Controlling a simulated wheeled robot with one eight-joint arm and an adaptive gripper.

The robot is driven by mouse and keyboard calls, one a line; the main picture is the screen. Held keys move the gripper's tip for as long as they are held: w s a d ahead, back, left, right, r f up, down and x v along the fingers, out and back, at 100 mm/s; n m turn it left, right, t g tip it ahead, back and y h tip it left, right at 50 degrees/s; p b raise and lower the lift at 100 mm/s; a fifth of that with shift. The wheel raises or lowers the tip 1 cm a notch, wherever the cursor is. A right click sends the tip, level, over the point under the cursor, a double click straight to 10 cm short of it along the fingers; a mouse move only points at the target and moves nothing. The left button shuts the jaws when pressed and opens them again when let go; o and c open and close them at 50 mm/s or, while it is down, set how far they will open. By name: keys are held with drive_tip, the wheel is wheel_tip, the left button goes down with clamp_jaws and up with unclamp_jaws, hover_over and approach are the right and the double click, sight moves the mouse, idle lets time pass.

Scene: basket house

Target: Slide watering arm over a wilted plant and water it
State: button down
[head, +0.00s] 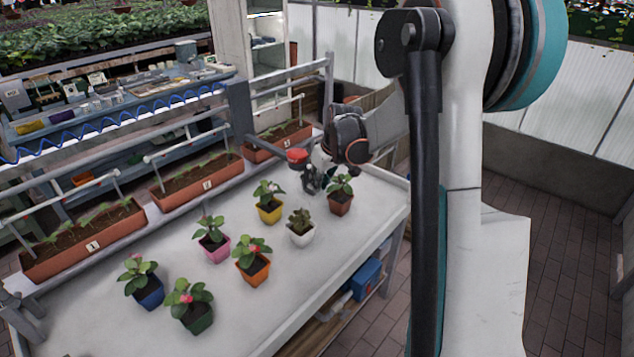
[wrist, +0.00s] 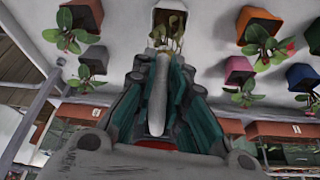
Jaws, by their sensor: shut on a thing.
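My gripper (head: 315,180) is over the far right part of the white table (head: 345,258), near the plants at that end. In the wrist view its teal fingers (wrist: 160,105) are shut on a white tube, the watering arm (wrist: 157,95), with a red part (wrist: 165,145) at its base. A red cap (head: 297,155) shows beside the gripper in the head view. The wilted plant (head: 300,217), brownish and drooping, stands in a white pot (head: 301,236) just in front of the gripper. In the wrist view the tube's end points at its leaves (wrist: 167,40); I cannot tell whether it is above them.
Green plants in yellow (head: 270,212), terracotta (head: 340,205), pink (head: 215,250), orange (head: 252,270), blue (head: 150,293) and dark green (head: 195,322) pots stand around the table. Long planters (head: 200,185) with white pipes line its back edge. The near table edge is clear.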

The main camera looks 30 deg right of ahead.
drive_tip(key=c, duration=1.6)
unclamp_jaws()
drive_tip(key=v, duration=1.2)
